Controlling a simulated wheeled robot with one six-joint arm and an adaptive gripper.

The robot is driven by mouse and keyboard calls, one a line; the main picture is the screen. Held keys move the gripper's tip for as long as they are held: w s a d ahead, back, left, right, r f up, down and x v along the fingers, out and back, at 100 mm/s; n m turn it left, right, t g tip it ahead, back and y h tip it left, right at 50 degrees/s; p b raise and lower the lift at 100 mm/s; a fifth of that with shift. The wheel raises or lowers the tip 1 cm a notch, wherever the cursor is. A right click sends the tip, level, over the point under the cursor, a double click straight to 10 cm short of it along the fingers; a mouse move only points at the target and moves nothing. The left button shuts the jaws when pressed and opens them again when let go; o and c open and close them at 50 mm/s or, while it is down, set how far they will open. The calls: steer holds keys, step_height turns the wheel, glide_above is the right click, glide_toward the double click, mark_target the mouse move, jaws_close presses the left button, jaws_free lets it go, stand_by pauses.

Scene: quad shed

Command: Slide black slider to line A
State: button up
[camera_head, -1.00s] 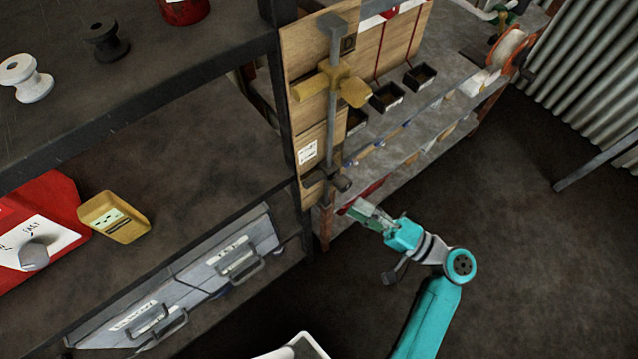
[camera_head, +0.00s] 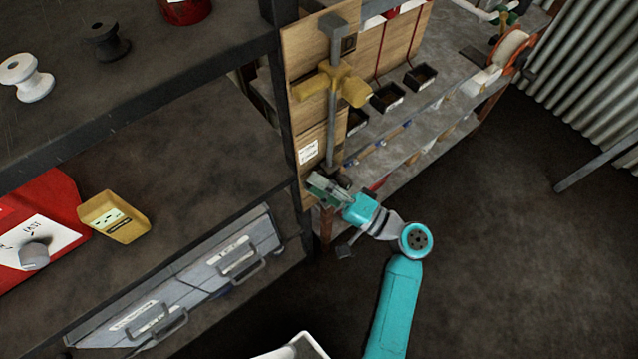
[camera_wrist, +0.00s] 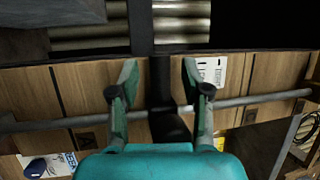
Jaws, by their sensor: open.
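The black slider (camera_head: 345,180) sits low on a grey upright rod (camera_head: 333,120) fixed to a wooden board (camera_head: 309,120). My gripper (camera_head: 325,184) is at the foot of the board and partly hides the slider. In the wrist view the open gripper (camera_wrist: 160,78) has a finger on either side of the dark slider (camera_wrist: 168,118). The rod (camera_wrist: 255,99) crosses behind the fingers there. I cannot tell whether either finger touches the slider. A small dark letter plate (camera_head: 348,44) is near the board's top, its letter too small to read surely.
A dark shelf post (camera_head: 283,110) stands left of the board. A workbench (camera_head: 440,103) with black bins (camera_head: 387,97) lies to the right. The floor (camera_head: 480,240) at right is clear.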

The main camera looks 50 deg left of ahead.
jaws_close()
step_height(320, 180, down, 12)
steer(key=shift+f, duration=0.1)
stand_by(0.3)
jaws_free()
steer(key=v, duration=1.2)
stand_by(0.4)
